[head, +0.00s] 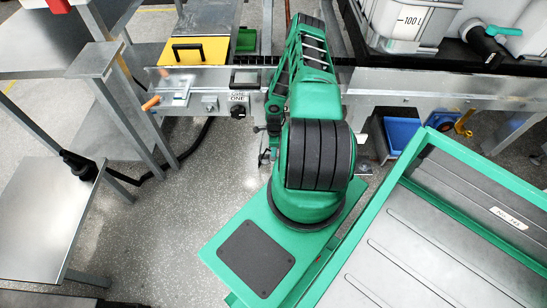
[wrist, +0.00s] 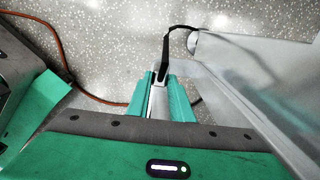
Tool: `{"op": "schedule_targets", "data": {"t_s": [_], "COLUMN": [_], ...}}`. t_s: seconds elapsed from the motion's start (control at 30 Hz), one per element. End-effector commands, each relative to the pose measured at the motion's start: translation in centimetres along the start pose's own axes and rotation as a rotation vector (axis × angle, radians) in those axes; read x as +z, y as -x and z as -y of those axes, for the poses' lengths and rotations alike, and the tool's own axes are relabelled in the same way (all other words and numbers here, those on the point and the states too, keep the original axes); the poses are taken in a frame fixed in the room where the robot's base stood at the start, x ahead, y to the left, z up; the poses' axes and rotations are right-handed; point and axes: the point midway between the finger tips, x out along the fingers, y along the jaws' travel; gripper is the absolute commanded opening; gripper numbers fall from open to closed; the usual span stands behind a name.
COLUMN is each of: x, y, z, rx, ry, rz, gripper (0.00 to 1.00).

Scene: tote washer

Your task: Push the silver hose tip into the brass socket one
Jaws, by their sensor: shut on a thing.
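In the wrist view my gripper (wrist: 160,88) has its green fingers closed around a pale silver-grey piece (wrist: 158,100), which looks like the hose tip. A black hose (wrist: 165,60) runs from it up and bends to the right. In the head view a label plate reading ONE (head: 238,97) is on the metal rail, with a dark round fitting (head: 238,112) just below it. I cannot make out a brass socket in either view. My green arm hides the gripper and the hose tip in the head view.
A yellow lid with a black handle (head: 195,52) lies behind the rail. An orange-handled lever (head: 151,103) sticks out at the rail's left end. A grey metal wall (wrist: 245,90) is close to the right of my fingers. Speckled floor (head: 215,165) lies open in front of the rail.

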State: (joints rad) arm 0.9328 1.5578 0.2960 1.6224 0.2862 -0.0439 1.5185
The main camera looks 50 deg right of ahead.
Motion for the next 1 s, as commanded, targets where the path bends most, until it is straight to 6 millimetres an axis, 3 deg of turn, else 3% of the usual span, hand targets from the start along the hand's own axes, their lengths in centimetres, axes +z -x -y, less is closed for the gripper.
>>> {"op": "schedule_targets", "data": {"t_s": [1.0], "x": [0.0], "y": [2.8], "z": [0.0], "rx": [0.0], "ry": [0.0], "rz": [0.0], "gripper": [0.0]}}
